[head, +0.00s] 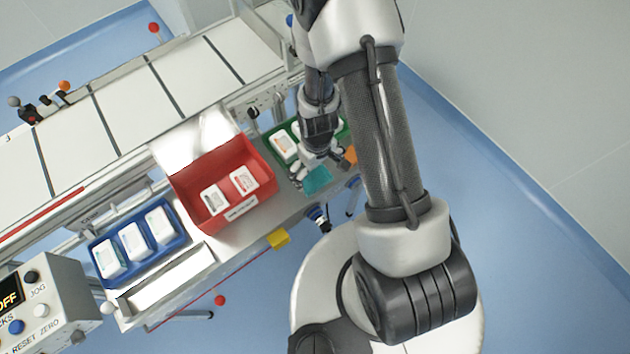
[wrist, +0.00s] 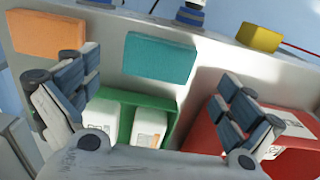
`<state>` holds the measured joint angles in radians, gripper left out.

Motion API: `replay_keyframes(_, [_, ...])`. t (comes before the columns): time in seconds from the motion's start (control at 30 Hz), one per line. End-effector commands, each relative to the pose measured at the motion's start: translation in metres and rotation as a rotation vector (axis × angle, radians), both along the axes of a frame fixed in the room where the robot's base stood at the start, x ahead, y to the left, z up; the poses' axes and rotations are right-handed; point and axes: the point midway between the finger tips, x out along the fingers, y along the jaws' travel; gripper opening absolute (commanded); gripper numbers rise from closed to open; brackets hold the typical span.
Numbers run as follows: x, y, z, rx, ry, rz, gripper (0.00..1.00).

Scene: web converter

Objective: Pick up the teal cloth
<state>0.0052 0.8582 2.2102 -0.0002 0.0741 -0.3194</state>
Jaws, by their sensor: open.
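The teal cloth (head: 317,181) is a flat folded rectangle on the grey ledge, right of the red bin in the head view. In the wrist view the teal cloth (wrist: 160,58) lies flat and unobstructed, beyond the gap between my fingers. My gripper (head: 322,166) points down close beside the cloth, near the green bin. In the wrist view my gripper (wrist: 156,95) has its fingers wide apart with nothing held between them. I cannot tell the exact height of the fingers above the ledge.
An orange cloth (wrist: 48,34) lies left of the teal one in the wrist view. A green bin (wrist: 168,104) with white boxes stands close under my gripper. A red bin (head: 222,180) with two boxes stands beside it. A yellow block (head: 278,239) is at the ledge's edge.

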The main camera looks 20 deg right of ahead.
Motion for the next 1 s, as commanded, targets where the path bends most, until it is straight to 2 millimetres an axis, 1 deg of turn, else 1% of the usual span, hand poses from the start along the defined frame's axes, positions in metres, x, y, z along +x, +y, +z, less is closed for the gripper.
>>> replay_keyframes(0.17, [0.002,0.0,-0.009,0.0,-0.001,0.0,1.0])
replay_keyframes(0.27, [0.004,0.001,-0.022,0.0,0.0,0.0,1.0])
replay_keyframes(0.4, [0.007,0.002,-0.045,0.0,0.001,0.0,1.0])
replay_keyframes(0.5, [0.007,0.002,-0.055,0.0,0.001,-0.001,1.0])
replay_keyframes(0.73, [0.008,0.002,-0.054,-0.001,-0.001,0.0,1.0])
replay_keyframes(1.0, [0.008,0.002,-0.054,-0.001,-0.001,0.0,0.82])
